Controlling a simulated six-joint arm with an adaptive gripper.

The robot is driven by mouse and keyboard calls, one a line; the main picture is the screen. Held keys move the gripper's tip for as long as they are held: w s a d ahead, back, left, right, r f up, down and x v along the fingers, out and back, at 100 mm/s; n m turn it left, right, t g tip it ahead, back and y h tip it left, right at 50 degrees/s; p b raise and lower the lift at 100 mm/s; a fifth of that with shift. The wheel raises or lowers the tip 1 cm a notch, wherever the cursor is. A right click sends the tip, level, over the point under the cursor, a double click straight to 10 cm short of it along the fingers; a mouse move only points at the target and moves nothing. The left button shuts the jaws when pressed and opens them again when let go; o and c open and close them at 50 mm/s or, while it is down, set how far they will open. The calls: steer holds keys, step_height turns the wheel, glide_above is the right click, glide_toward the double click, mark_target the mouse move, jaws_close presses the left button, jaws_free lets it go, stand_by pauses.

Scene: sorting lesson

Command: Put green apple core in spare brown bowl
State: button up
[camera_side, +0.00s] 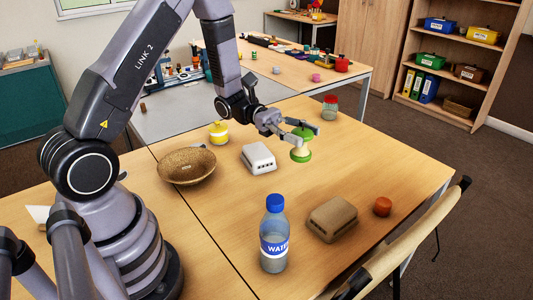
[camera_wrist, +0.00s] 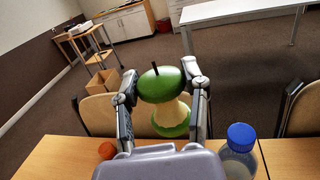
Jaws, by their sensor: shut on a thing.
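The green apple core (camera_side: 301,146) has green ends and a pale, narrow middle. My gripper (camera_side: 306,130) is shut on it near its upper end and holds it over the right part of the table; from the side I cannot tell how high. In the wrist view the apple core (camera_wrist: 163,98) stands upright, stem up, between the two fingers of my gripper (camera_wrist: 163,88). The brown bowl (camera_side: 187,168) sits on the table at the left, well apart from my gripper. It looks empty.
A white box (camera_side: 258,158) lies between bowl and core. A yellow pot (camera_side: 218,133) and a glass jar (camera_side: 329,108) stand behind. A water bottle (camera_side: 274,238), a cardboard carton (camera_side: 332,219) and an orange-red object (camera_side: 382,206) are in front. A chair (camera_side: 405,245) is at the table edge.

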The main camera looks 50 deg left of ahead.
steer(key=s+a+f+m+g+y, duration=0.1)
steer(key=s+a+m+g+y, duration=0.3)
steer(key=s+m+g, duration=0.45)
steer(key=s+a+m+g+y, duration=0.3)
steer(key=s+m+g, duration=0.2)
steer(key=s+g, duration=0.65)
steer(key=s+a+r+m+g+y, duration=0.1)
steer(key=s+a+m+y, duration=0.65)
steer(key=a+y, duration=0.5)
steer(key=w+a+r+m+t+y, duration=0.2)
steer(key=w+a+m+t+y, duration=0.35)
steer(key=a+y, duration=0.2)
steer(key=w+a+r+m+t+y, duration=0.1)
steer(key=w+a+m+t+y, duration=0.35)
steer(key=a+m+y, duration=0.3)
step_height(320, 180, down, 11)
steer(key=shift+t, duration=0.4)
steer(key=w+a+f, duration=0.2)
steer(key=a+f, duration=0.1)
steer(key=f, duration=0.1)
steer(key=w+a+f, duration=0.3)
steer(key=a+f, duration=0.1)
steer(key=w+a+f, duration=0.3)
steer(key=a+f, duration=0.1)
steer(key=shift+a+f, duration=0.25)
steer(key=shift+f, duration=0.15)
